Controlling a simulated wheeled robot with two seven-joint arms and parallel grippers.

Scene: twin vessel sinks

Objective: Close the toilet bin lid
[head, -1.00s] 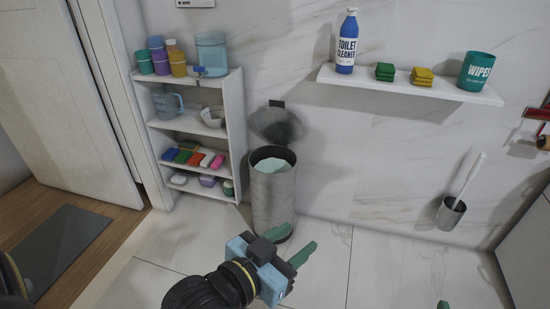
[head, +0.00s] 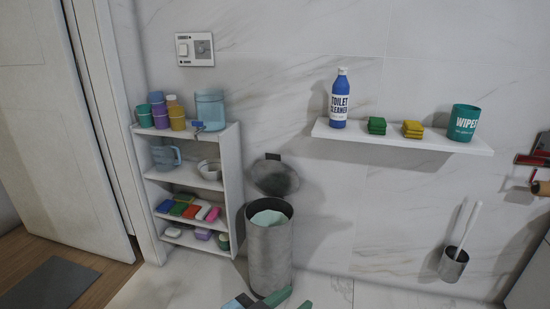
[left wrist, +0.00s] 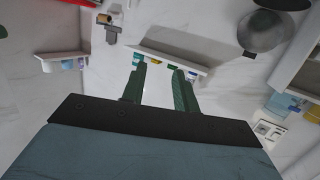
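The toilet bin (head: 270,250) is a grey metal cylinder standing on the floor, with a pale bag or liner (head: 268,218) inside its mouth. Its round grey lid (head: 273,180) is open, tilted up against the wall behind. The lid also shows in the left wrist view (left wrist: 265,32), at the upper right, with the bin's dark rim at the top edge. My left gripper (head: 290,301) is at the bottom edge of the head view, in front of the bin's base and mostly cut off. In the left wrist view its green fingers (left wrist: 159,85) are apart and empty. My right gripper is out of view.
A white shelf unit (head: 237,180) with bottles and sponges stands close left of the bin. A wall shelf (head: 400,138) with cleaner, sponges and wipes is at upper right. A toilet brush holder (head: 453,264) is at right. The wall between bin and brush is clear.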

